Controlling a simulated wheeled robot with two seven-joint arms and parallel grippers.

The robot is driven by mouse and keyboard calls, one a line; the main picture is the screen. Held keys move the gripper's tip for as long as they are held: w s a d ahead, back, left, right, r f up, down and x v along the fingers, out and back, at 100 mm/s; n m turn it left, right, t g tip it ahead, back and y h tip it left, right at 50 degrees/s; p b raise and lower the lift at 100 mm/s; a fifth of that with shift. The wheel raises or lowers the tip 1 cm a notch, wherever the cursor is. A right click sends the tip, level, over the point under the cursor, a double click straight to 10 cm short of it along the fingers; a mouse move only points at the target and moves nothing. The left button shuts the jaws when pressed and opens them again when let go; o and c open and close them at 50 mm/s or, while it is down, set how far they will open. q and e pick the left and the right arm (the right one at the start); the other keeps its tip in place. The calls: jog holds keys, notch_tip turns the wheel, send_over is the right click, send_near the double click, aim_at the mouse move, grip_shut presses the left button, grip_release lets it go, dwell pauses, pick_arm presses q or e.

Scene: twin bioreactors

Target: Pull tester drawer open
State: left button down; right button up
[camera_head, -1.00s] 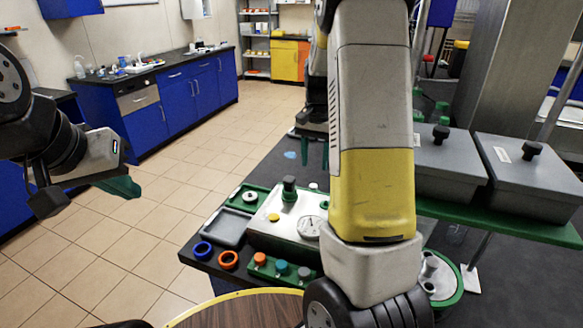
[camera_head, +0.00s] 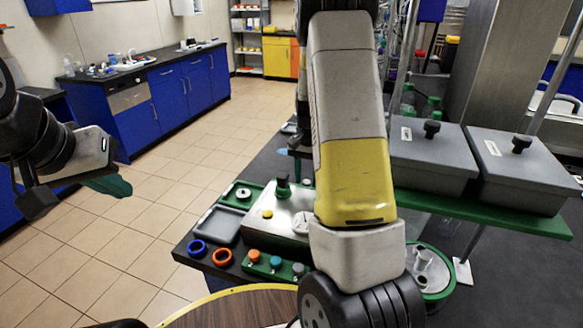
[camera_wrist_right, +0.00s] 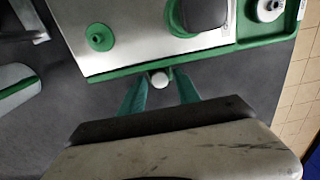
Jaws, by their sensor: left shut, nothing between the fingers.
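The tester is a pale box (camera_head: 291,205) with a green knob and a yellow button on top, on the dark bench in the head view; my right arm hides part of it. In the right wrist view it is the pale metal top with a green edge (camera_wrist_right: 140,45). A small white round knob (camera_wrist_right: 158,80) sits at that edge. My right gripper (camera_wrist_right: 160,85) has its green fingers apart, one on each side of the knob; firm contact does not show. My left gripper (camera_head: 108,186) is shut and empty over the floor, left of the bench.
A grey tray (camera_head: 219,224), a blue ring (camera_head: 196,248), an orange ring (camera_head: 222,257) and a green button strip (camera_head: 275,265) lie close to the tester. Lidded grey boxes (camera_head: 432,160) stand on a green shelf at right. The tiled floor at left is clear.

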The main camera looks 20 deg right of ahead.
grip_shut()
dwell(1.2)
